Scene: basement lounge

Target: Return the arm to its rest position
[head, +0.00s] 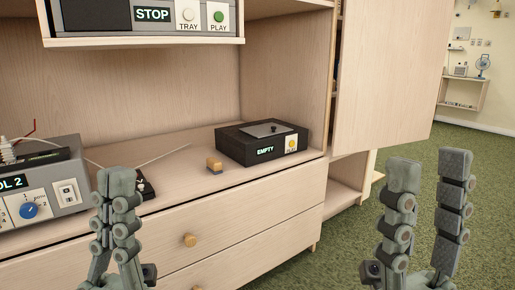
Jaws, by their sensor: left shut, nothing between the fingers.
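My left gripper (117,182) is at the lower left of the head view, shut and empty. It points up in front of the cabinet (272,215) and covers part of the shelf edge and drawers behind it. My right gripper (429,170) is at the lower right, pointing up with its two fingers apart and nothing between them. It is in front of the green carpet, clear of the cabinet. Most of both arms is outside the picture.
A black box reading EMPTY (262,142), a small yellowish block (214,166) and a grey device with a blue dial (42,190) stand on the shelf. A STOP/PLAY unit (150,16) is above. An open cabinet door (385,75) stands behind my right gripper. Green carpet (490,165) is clear at right.

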